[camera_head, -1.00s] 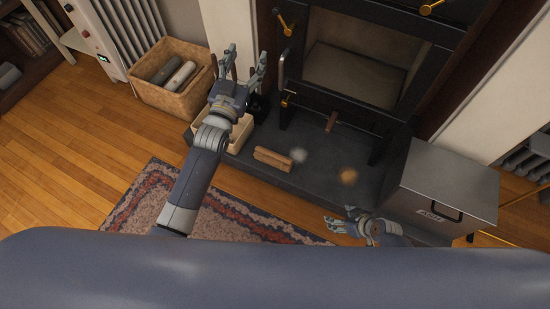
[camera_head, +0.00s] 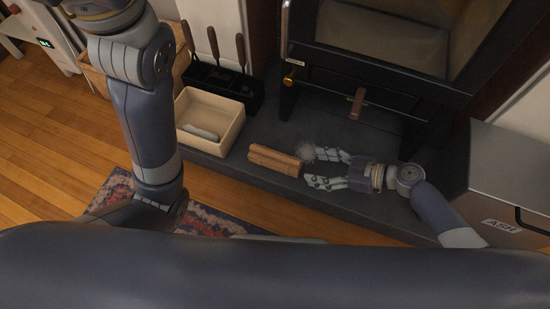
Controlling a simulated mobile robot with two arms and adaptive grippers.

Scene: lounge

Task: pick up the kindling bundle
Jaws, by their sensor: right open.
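The kindling bundle (camera_head: 274,160) is a short stack of light brown sticks lying on the dark stone hearth, left of my right gripper. My right gripper (camera_head: 310,168) is open, its fingers pointing left toward the bundle's right end.
A cream box (camera_head: 211,122) with a pale roll inside stands left of the bundle. Behind it is a black tool stand (camera_head: 247,92) with several wooden handles. The stove (camera_head: 380,60) stands behind, and a metal ash box (camera_head: 509,165) is at the right.

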